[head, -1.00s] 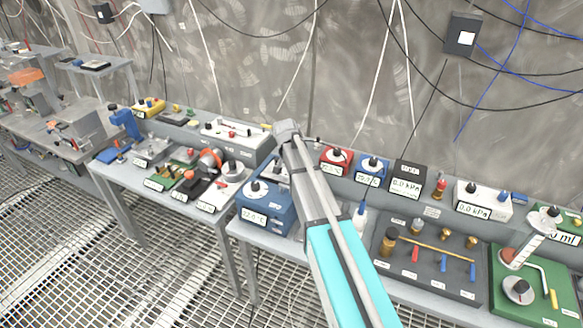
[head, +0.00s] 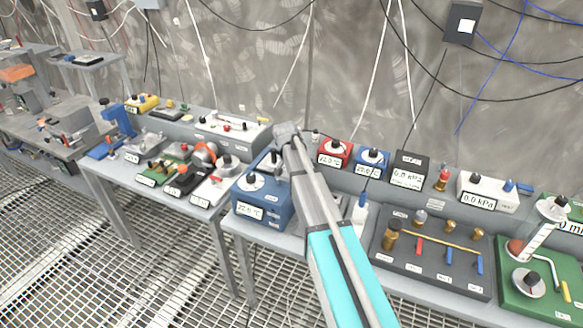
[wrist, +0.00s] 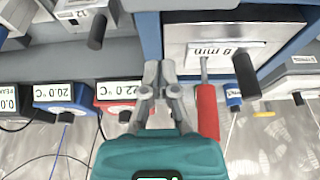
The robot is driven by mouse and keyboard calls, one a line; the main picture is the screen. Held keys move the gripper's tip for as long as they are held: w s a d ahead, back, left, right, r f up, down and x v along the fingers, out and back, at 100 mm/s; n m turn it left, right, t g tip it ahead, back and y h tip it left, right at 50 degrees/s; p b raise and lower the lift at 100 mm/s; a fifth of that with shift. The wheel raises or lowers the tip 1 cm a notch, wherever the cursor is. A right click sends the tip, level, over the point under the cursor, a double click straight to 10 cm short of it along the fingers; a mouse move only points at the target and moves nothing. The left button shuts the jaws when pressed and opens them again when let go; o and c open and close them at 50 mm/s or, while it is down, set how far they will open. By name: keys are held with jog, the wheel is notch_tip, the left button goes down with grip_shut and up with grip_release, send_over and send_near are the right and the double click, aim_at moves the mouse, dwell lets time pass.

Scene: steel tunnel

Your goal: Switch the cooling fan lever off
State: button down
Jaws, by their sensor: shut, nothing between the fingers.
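A red lever handle (wrist: 207,112) on a thin metal stem shows in the wrist view, standing out from the white panel (wrist: 222,42) of a blue-framed box. I cannot read a fan label on it. My gripper (wrist: 159,68) is shut and empty, just left of the red handle, with a narrow gap seeming to lie between them. A black lever (wrist: 245,76) is right of the red one. In the head view my arm covers part of the blue box (head: 262,205), and my gripper's fingers and the red handle are hidden.
Red (head: 335,153) and blue (head: 371,162) temperature boxes stand behind on the right, with a dark kPa box (head: 409,171) beside them. A dark valve panel (head: 435,250) is on the right bench. Cables hang down the wall. A gap separates the benches.

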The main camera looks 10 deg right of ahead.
jog(key=shift+f+b, duration=0.45)
jog(key=shift+f, duration=0.3)
jog(key=shift+s+a+r, duration=0.1)
jog(key=shift+s+a, duration=0.45)
jog(key=shift+s, duration=0.2)
jog(key=shift+s+a+r, duration=0.1)
jog(key=shift+s+a, duration=0.4)
jog(key=shift+s, duration=0.25)
